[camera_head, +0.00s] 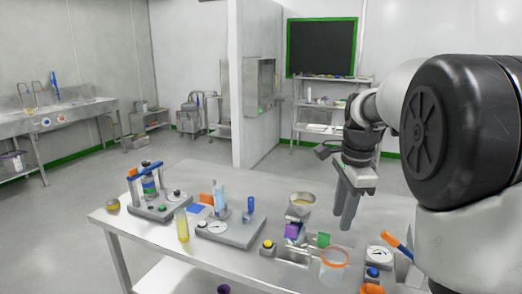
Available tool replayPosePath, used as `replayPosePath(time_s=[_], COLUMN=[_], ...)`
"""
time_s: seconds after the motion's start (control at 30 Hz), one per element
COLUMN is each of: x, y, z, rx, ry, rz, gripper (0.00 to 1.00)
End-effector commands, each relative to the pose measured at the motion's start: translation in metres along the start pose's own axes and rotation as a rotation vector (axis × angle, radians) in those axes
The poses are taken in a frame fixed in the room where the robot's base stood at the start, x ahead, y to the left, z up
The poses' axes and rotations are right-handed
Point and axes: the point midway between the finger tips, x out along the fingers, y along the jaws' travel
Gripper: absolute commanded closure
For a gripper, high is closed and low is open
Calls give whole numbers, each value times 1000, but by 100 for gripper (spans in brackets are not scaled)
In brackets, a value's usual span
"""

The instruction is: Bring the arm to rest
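My arm reaches in from the right, its large black-and-white joint filling the right side of the view. My gripper (346,212) points down above the right part of the steel table (350,190). Its two grey fingers look close together and overlap from this angle, so the gap between them is unclear. I see nothing held in it. A steel funnel-like bowl (302,198) stands left of the fingers, and a clear beaker with an orange rim (334,266) stands below them in the picture.
A shelf rack (318,128) stands behind. Open floor lies left.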

Motion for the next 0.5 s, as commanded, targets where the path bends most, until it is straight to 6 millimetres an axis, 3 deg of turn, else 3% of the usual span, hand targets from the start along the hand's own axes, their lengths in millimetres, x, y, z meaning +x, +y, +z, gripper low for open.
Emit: replayPosePath(time_s=[0.03, 0.2, 0.3, 0.5], x=[-15, -50, -61, -60], y=[15, 77, 118, 178], z=[7, 33, 48, 66], rx=[-83, -464, -709, -1074], ry=[-1, 29, 71, 168], rz=[-28, -122, -172, -226], gripper=[69, 69, 69, 69])
